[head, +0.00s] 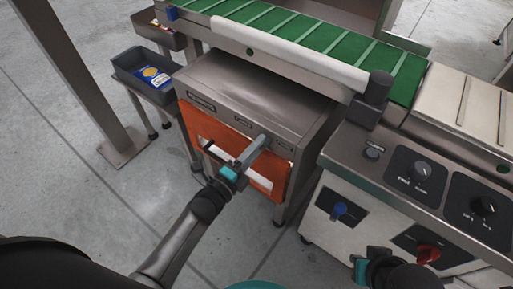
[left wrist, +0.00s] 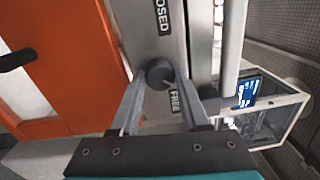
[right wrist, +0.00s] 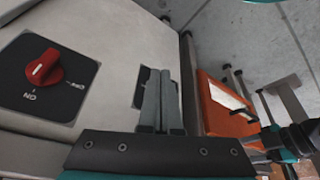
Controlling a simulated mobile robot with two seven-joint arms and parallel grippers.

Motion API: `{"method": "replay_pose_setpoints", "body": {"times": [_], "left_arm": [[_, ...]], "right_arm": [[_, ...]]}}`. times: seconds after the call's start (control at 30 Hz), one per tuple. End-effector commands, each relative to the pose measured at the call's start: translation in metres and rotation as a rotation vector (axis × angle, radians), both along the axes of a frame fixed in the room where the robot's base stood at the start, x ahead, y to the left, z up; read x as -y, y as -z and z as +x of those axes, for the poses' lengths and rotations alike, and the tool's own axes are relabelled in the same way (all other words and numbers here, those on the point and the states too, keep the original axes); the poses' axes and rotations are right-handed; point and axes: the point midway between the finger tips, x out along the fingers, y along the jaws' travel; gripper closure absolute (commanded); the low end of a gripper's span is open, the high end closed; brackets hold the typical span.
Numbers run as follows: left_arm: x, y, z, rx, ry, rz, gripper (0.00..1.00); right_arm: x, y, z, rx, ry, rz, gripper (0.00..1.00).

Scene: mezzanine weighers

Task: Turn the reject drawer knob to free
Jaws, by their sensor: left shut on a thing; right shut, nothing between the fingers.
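The reject drawer knob (left wrist: 160,73) is a small dark round knob on the grey strip above the orange drawer front (head: 225,150). In the left wrist view it sits between the words "CLOSED" and "FREE". A thin light mark on the knob seems to lean toward "FREE", but is too small to be sure. My left gripper (head: 263,140) is shut on the knob, one finger on each side. In the head view the gripper covers the knob. My right gripper (right wrist: 162,78) is shut and empty, beside the white control cabinet.
The drawer's steel cabinet (head: 262,85) stands under the green conveyor (head: 320,38). A dark tray (head: 125,66) holding a blue packet (head: 152,77) stands back left. Floor at left front is clear.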

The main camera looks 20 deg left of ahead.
Motion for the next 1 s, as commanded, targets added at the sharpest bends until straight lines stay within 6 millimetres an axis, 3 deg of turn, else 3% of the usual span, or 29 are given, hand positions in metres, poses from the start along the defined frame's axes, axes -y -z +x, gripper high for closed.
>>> {"method": "replay_pose_setpoints", "body": {"times": [0.3,0.83,0.87,1.0], "left_arm": [[-0.0005,0.0013,-0.0006,0.036,-0.001,0.106,1.0],[-0.0008,0.0009,-0.0004,0.042,-0.001,0.125,1.0],[-0.0008,0.0009,-0.0004,0.042,-0.001,0.125,0.51],[-0.0007,0.0007,-0.0003,0.043,-0.001,0.124,0.35]], "right_arm": [[0.0003,-0.0074,0.0005,0.015,0.001,0.002,1.0],[0.0015,-0.0092,0.0003,0.016,0.0,-0.001,1.0],[0.0016,-0.0091,0.0004,0.017,-0.001,-0.002,1.0],[0.0019,-0.0087,0.0005,0.017,-0.001,-0.003,1.0]]}}
